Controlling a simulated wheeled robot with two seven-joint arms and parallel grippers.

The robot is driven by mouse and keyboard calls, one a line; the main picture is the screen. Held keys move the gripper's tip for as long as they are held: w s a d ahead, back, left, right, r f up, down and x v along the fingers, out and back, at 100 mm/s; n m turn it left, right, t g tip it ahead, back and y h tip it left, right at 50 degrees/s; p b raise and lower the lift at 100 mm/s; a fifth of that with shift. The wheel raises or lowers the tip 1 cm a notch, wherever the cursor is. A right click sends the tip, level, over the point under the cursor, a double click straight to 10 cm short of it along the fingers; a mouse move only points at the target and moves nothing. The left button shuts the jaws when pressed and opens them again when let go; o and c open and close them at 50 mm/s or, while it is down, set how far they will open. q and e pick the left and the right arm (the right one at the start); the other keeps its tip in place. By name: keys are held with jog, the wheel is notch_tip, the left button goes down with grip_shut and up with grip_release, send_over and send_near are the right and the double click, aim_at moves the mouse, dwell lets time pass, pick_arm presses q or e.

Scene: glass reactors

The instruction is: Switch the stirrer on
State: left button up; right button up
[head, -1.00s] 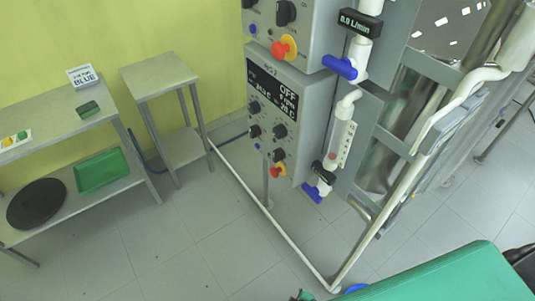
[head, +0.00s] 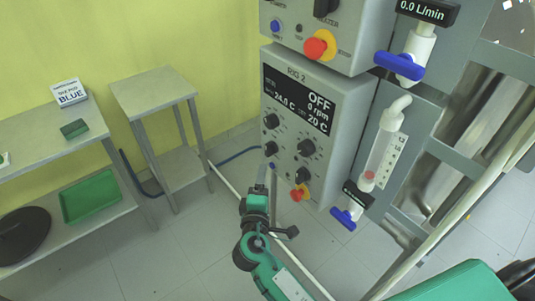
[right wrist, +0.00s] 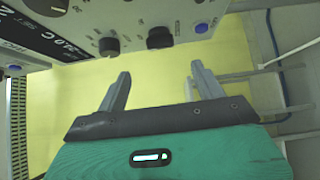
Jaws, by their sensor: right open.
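The knob labels are too small to read, so I cannot tell which one is the stirrer's. My right gripper (head: 261,176) is just below the panel's lower left. In the right wrist view it is open and empty (right wrist: 160,82), with the panel's knobs (right wrist: 160,38) and a blue button (right wrist: 201,28) beyond the fingertips. My left gripper is out of view.
An upper panel with a stop button (head: 319,45) sits above. A flow tube (head: 384,150) with blue valve handles (head: 399,66) stands right of the panel. A small steel table (head: 154,90) and a shelf with a green tray (head: 91,199) stand left.

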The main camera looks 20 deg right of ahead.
aim_at(268, 153)
jog(key=p+x, duration=0.2)
jog(key=x, duration=0.8)
jog(key=shift+x, duration=0.9)
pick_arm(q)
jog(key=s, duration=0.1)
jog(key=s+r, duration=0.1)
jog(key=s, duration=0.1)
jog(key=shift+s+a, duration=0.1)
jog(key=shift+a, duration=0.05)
pick_arm(e)
jog(key=shift+f, duration=0.1)
jog(key=shift+s, duration=0.1)
jog(key=shift+c, duration=0.2)
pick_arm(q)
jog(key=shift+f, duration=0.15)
pick_arm(e)
jog(key=c, duration=1)
